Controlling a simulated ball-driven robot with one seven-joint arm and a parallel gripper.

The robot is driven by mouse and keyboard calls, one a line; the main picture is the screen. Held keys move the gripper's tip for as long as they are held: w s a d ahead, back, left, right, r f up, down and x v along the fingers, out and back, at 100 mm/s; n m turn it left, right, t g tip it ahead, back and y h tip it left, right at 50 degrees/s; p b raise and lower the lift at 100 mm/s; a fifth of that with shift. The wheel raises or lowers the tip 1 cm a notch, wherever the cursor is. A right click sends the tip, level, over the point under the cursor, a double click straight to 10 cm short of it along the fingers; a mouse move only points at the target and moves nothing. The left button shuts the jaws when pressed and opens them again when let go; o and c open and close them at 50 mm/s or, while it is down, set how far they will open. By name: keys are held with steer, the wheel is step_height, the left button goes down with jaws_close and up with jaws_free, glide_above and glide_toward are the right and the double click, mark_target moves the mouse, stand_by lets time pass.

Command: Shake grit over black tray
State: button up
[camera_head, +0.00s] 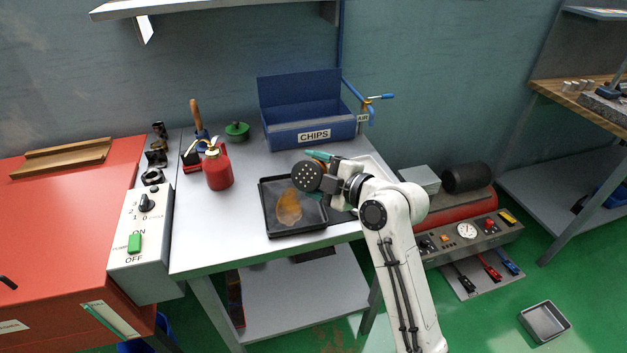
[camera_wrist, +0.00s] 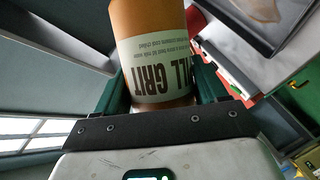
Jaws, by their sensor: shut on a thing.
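The grit shaker (camera_wrist: 155,45) is an orange-brown cylinder with a pale label reading "ILL GRIT", upside down in the wrist view. My gripper (camera_head: 335,182) is shut on it, with a green finger on each side. In the head view its dark perforated cap (camera_head: 307,176) faces the camera, so the shaker is tipped over. It is held above the upper right part of the black tray (camera_head: 267,222). A brown-orange patch of grit (camera_head: 288,207) lies in the tray. The tray's edge also shows at the upper right of the wrist view (camera_wrist: 233,22).
A red oil can (camera_head: 218,168) stands left of the tray. A blue CHIPS bin (camera_head: 312,132) is behind it, with a green round object (camera_head: 237,130) to its left. A control box (camera_head: 143,235) sits at the bench's left edge. The bench's front left is clear.

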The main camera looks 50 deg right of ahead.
steer(key=shift+w+d+f+n+t+h+b, duration=0.15)
steer(key=shift+d+f+n+t+b, duration=0.45)
steer(key=shift+b, duration=1.5)
steer(key=shift+w+d+f+n+t+h+b, duration=0.15)
steer(key=shift+n+b, duration=0.8)
steer(key=shift+b, duration=1.1)
steer(key=shift+w+d+f+n+t+h+b, duration=0.1)
steer(key=shift+d+f+n+t+h+b, duration=0.45)
steer(key=shift+b, duration=1.55)
steer(key=n+b, duration=0.1)
steer(key=b, duration=0.2)
steer(key=d+n+b, duration=0.1)
steer(key=n+b, duration=0.1)
steer(key=b, duration=0.1)
steer(key=n+t+y+b, duration=0.1)
steer(key=b, duration=0.3)
steer(key=shift+w+d+f, duration=0.2)
steer(key=shift+f, duration=0.15)
steer(key=shift+d+n+b, duration=0.1)
steer(key=shift+n+b, duration=0.4)
steer(key=shift+b, duration=0.15)
steer(key=shift+w+r+n+b, duration=0.1)
steer(key=shift+n+b, duration=0.2)
steer(key=shift+b, duration=0.1)
steer(key=shift+w+d, duration=0.1)
steer(key=shift+d, duration=0.05)
